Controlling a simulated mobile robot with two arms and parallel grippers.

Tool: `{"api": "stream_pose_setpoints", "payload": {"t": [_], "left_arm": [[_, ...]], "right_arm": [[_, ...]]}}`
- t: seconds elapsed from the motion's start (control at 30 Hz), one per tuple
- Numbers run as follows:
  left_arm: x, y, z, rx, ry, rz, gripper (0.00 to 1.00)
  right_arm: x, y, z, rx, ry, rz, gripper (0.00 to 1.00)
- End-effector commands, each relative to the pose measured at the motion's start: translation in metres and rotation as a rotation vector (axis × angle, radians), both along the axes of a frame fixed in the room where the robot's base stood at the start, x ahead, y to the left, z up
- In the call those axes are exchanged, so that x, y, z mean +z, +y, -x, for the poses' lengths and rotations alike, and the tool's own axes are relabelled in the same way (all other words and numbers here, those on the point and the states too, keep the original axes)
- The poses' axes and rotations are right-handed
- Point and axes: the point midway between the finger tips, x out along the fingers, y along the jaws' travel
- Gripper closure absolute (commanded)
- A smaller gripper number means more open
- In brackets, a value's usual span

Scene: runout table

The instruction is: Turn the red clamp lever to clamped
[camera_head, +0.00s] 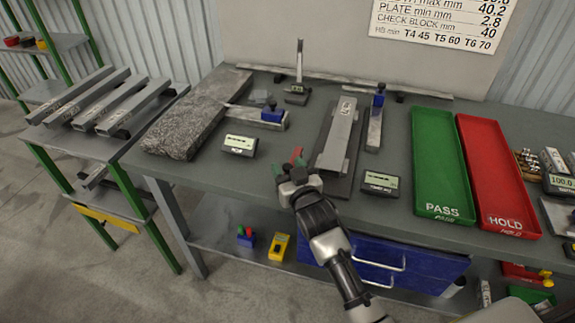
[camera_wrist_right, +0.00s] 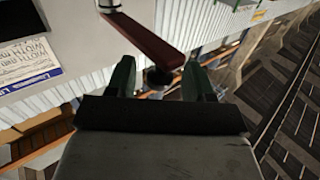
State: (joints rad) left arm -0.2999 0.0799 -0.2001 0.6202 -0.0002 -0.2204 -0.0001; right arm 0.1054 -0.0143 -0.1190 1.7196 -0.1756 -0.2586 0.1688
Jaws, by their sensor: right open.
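The red clamp lever (camera_wrist_right: 148,40) runs diagonally across the upper middle of the right wrist view, from a grey pivot at its upper left to a dark knob near my fingers. Its red end (camera_head: 296,153) shows small in the head view, just beyond my gripper. My right gripper (camera_wrist_right: 158,80) is open, with its green fingers on either side of the knob in the picture; I cannot tell whether they touch it. In the head view, my right gripper (camera_head: 291,167) hovers at the table's front edge, left of the grey bar, partly hiding the lever. My left gripper is not in view.
A grey bar (camera_head: 338,135) lies on a dark plate right of my gripper. Small displays stand left (camera_head: 240,145) and right (camera_head: 381,183) of it. The green PASS tray (camera_head: 442,213) and red HOLD tray (camera_head: 503,226) lie further right. A rough slab (camera_head: 190,115) lies left.

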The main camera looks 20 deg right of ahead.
Motion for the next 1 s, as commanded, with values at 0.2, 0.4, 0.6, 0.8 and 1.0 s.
{"api": "stream_pose_setpoints", "payload": {"t": [0.2,0.4,0.6,0.8,1.0], "left_arm": [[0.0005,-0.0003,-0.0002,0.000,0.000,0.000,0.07],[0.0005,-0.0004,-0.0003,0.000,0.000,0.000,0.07],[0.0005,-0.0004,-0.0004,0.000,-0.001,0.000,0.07],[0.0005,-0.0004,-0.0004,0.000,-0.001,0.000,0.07],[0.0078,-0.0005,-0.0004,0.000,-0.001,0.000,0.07]], "right_arm": [[-0.0004,0.0002,-0.0045,0.000,0.001,0.000,0.48],[-0.0003,0.0002,-0.0042,0.000,0.000,0.000,0.58],[-0.0003,0.0002,-0.0041,0.000,0.000,0.000,0.89],[-0.0003,0.0001,-0.0040,0.000,0.000,0.000,1.00],[0.0029,-0.0039,-0.0027,0.042,-0.006,0.010,1.00]]}}
